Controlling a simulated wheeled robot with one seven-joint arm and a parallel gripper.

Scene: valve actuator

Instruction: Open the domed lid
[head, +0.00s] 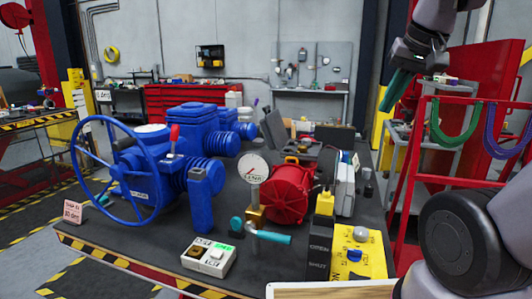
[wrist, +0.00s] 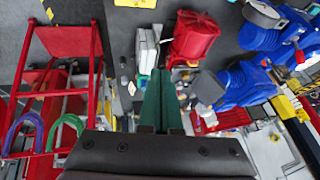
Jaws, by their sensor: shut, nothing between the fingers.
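I cannot tell for sure which part is the domed lid. A small grey dome (head: 361,234) sits on the yellow control box at the workbench's front right. A pale round cap (head: 152,129) tops the blue valve actuator (head: 140,172), which has a large blue handwheel (head: 76,150). My gripper (head: 387,108), with green fingers, is shut and empty, raised at the upper right, apart from all these parts. In the wrist view its closed fingers (wrist: 160,78) point towards the bench; the blue actuator (wrist: 245,85) is to their right.
A red ribbed drum (head: 287,194) and a pressure gauge (head: 252,168) with a teal-handled valve stand mid-bench. A white button box (head: 208,257) lies at the front. A red rack (head: 425,180) with green and purple hoops stands right of the bench.

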